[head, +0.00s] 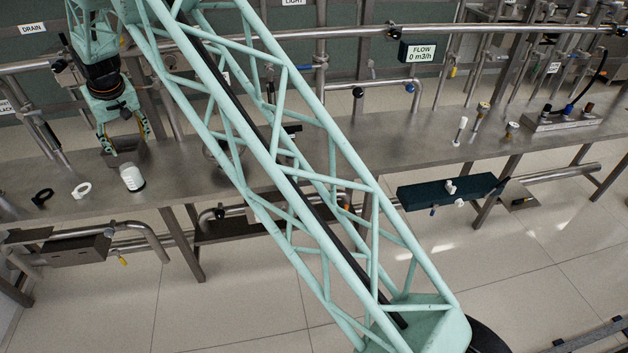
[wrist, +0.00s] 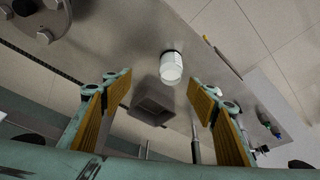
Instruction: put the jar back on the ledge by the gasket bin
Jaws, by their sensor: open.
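The white jar (head: 131,177) stands on the metal ledge (head: 185,180) near its front edge, with a dark band at its lower end. It also shows in the wrist view (wrist: 171,67), ahead of and apart from the fingers. The small grey gasket bin (head: 117,158) sits on the ledge just behind the jar. In the wrist view the bin (wrist: 150,111) lies between the fingers and beside the jar. My gripper (head: 126,135) is open and empty, above and behind the jar, over the bin. Its two yellow-padded fingers are spread wide in the wrist view (wrist: 160,94).
A black ring (head: 42,196) and a white ring (head: 82,190) lie on the ledge left of the jar. Pipes and valves run behind the ledge. My lattice arm link hides part of the ledge's middle.

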